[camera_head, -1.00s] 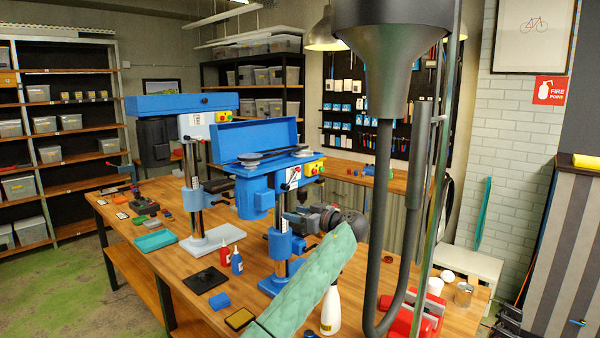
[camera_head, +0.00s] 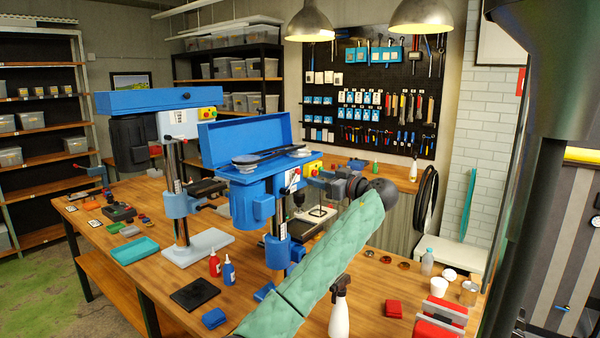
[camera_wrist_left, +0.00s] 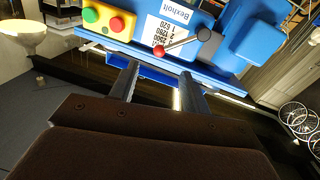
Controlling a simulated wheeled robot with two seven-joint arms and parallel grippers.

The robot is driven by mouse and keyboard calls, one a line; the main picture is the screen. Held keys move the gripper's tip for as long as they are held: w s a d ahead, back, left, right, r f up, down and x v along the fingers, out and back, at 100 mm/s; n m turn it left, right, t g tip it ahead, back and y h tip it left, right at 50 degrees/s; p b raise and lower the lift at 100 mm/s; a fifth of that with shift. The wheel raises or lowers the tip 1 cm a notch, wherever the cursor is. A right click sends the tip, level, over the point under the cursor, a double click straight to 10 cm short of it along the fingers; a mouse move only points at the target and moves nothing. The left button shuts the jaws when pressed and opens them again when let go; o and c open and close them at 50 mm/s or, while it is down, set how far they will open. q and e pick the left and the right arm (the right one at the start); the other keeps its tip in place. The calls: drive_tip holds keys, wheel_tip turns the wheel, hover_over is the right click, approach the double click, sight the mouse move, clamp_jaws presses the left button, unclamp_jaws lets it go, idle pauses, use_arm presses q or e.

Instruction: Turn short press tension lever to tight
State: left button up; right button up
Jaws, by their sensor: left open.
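The nearer blue press (camera_head: 257,201) stands on the wooden bench with its long blue lid open; I take it as the short press. Its side carries a label and buttons, also seen in the left wrist view. The tension lever (camera_wrist_left: 181,42) there is a thin metal rod with a red ball at one end and a black hub at the other. My left gripper (camera_wrist_left: 158,76) is open, its two fingers pointing at the press side just below the lever, with nothing between them. In the head view my left gripper (camera_head: 312,177) is at the press head's right side. My right gripper is out of view.
A second blue press (camera_head: 165,118) stands behind on the left. A red vise-like tool (camera_head: 438,322) is at right.

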sight(299, 173)
use_arm(q)
drive_tip(key=p+x, duration=0.3)
drive_tip(key=x, duration=0.3)
drive_tip(key=shift+r, duration=0.1)
drive_tip(key=shift+w+a+p, duration=0.25)
drive_tip(key=shift+a+p, duration=0.05)
drive_tip(key=shift+p, duration=0.3)
drive_tip(key=shift+w+a+f, duration=0.2)
drive_tip(key=shift+a+f, duration=0.05)
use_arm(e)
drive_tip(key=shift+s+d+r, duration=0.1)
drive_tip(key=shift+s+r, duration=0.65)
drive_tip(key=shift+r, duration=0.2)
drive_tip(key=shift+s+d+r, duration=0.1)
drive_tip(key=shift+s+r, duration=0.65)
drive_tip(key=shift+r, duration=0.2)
use_arm(q)
drive_tip(key=shift+c, duration=0.2)
drive_tip(key=shift+r, duration=0.1)
clamp_jaws()
drive_tip(key=shift+s, duration=0.1)
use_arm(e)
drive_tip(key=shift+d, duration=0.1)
